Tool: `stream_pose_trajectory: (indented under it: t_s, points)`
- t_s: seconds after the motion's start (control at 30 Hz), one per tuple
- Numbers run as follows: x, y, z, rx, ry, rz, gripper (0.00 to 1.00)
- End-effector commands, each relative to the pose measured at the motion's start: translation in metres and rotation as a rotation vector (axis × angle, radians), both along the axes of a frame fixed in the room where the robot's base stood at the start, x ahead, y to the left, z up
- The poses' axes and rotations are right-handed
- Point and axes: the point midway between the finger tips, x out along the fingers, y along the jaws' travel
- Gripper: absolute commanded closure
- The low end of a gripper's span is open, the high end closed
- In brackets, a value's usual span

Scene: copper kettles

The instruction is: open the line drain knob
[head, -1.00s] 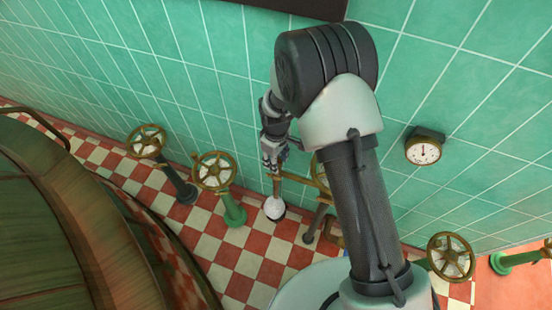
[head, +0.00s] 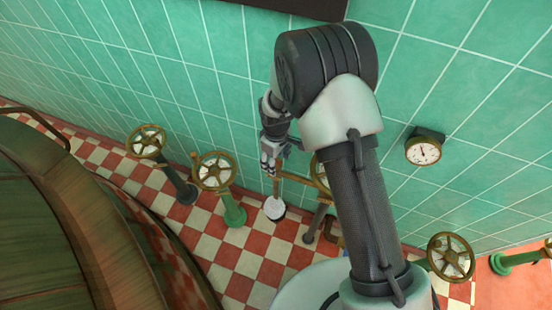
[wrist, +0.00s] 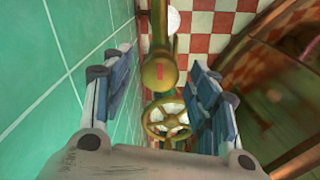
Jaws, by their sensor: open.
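My gripper (wrist: 160,88) is open, with blue-padded fingers spread to the left and right in the wrist view. Between and beyond them is a brass rounded fitting with a red mark (wrist: 159,72). I cannot tell for sure whether it is the line drain knob. The fingers look apart from it. In the head view my gripper (head: 271,163) hangs near the tiled wall, just above the left end of a brass pipe (head: 294,179). Contact there cannot be told.
Handwheels stand along the wall, one on a green post (head: 214,171) and one on a dark post (head: 147,141). A white-topped round thing (head: 275,208) is below the pipe. A dial gauge (head: 424,151) is on the wall. A large vessel (head: 60,235) fills the left.

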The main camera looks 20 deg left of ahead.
Motion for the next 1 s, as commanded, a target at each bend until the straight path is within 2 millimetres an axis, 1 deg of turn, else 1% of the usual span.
stream_pose_trajectory:
  t_s: [0.07, 0.17, 0.27, 0.5, 0.63, 0.8, 1.0]
  points:
    - [0.000, 0.000, 0.002, 0.000, 0.000, 0.000, 0.46]
    - [0.000, 0.000, 0.011, 0.001, -0.001, 0.000, 0.46]
    - [0.001, 0.001, 0.028, 0.003, -0.004, 0.000, 0.46]
    - [0.001, 0.001, 0.080, 0.003, -0.004, 0.000, 0.46]
    - [0.001, 0.000, 0.102, 0.001, -0.003, 0.000, 0.46]
    - [0.000, 0.000, 0.118, 0.001, -0.001, 0.000, 0.46]
    - [0.000, 0.000, 0.120, 0.000, 0.000, 0.000, 0.46]
